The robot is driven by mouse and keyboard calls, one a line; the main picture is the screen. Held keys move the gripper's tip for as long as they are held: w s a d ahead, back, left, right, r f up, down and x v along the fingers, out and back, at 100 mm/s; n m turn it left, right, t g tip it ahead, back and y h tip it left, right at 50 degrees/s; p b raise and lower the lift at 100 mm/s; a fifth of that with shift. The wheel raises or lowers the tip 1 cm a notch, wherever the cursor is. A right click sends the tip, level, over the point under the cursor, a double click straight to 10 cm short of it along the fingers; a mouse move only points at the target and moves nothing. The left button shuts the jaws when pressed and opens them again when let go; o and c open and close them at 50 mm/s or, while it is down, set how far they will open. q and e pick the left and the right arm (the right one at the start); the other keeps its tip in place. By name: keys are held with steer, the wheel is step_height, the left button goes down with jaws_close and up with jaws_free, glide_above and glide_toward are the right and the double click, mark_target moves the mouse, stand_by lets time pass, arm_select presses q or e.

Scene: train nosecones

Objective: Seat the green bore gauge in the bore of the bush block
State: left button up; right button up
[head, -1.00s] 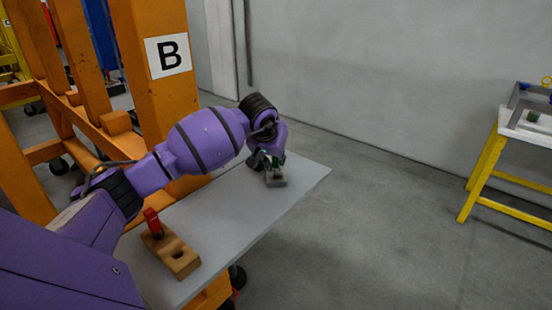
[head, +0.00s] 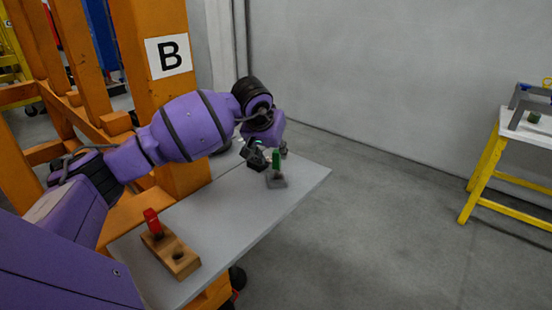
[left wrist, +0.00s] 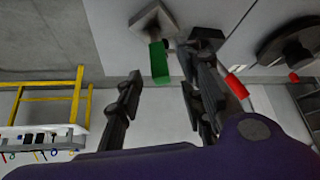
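The green bore gauge (head: 277,159) stands upright over the grey bush block (head: 276,182) near the far end of the shelf. Its lower end meets the block's brownish middle; how deep it sits in the bore I cannot tell. My left gripper (head: 268,153) is open and empty, just above and behind the gauge. In the left wrist view the green gauge (left wrist: 158,61) and the block (left wrist: 153,19) lie beyond the spread fingers of my left gripper (left wrist: 160,95), apart from them. My right gripper is not in view.
A wooden block (head: 172,252) with an open hole and a red-handled piece (head: 152,222) stands at the shelf's near end. The grey shelf (head: 222,213) is bare between. An orange post (head: 160,95) rises behind my arm. A yellow-legged table (head: 490,170) stands far right.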

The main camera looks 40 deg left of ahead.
arm_select(q)
steer(key=v, duration=0.6)
steer(key=shift+s+r, duration=0.15)
steer(key=shift+r, duration=0.15)
